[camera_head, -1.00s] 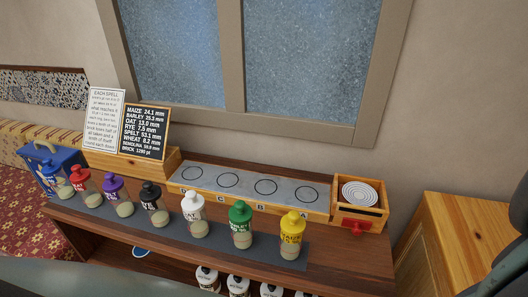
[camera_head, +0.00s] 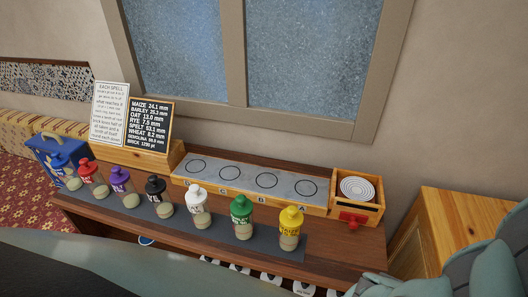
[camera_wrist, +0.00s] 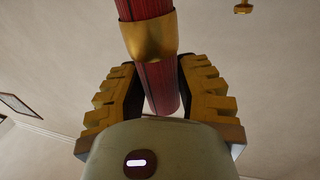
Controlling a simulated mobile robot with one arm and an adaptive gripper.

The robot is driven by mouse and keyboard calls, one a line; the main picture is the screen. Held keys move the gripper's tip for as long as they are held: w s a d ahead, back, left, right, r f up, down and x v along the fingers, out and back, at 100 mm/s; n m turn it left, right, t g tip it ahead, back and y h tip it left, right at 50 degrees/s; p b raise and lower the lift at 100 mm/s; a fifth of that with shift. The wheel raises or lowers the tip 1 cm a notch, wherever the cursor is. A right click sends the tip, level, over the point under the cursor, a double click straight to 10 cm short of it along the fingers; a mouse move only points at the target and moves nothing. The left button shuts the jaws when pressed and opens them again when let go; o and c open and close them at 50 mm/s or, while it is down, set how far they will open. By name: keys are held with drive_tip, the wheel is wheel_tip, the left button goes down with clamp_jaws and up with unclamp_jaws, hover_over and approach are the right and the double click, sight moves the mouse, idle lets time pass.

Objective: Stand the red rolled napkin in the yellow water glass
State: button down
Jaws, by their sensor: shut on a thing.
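The red rolled napkin (camera_wrist: 158,84) shows in the wrist view as a ribbed dark red roll with a wide gold band (camera_wrist: 149,38) around it. It runs from the top edge down between the fingers of my gripper (camera_wrist: 160,80). My gripper is shut on the napkin, with one toothed finger on each side. The napkin's upper end is cut off by the frame. I see no yellow water glass in either view. The head view shows neither the napkin nor my gripper's fingers.
In the head view, a wooden bench (camera_head: 343,255) carries a row of bottles with coloured caps, one yellow-capped (camera_head: 289,228). Behind stand a ringed grey tray (camera_head: 233,180), a box of white discs (camera_head: 345,212) and two signs. A wooden cabinet (camera_head: 468,212) stands right.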

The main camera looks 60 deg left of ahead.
drive_tip(key=shift+f+b, duration=1.05)
drive_tip(key=shift+f, duration=1.6)
wheel_tip(320, 180, down, 7)
drive_tip(key=b, duration=0.7)
drive_tip(key=shift+f+b, duration=0.1)
drive_tip(key=shift+b, duration=0.2)
drive_tip(key=c, duration=0.6)
unclamp_jaws()
drive_tip(key=shift+c, duration=0.2)
drive_tip(key=v, duration=1.2)
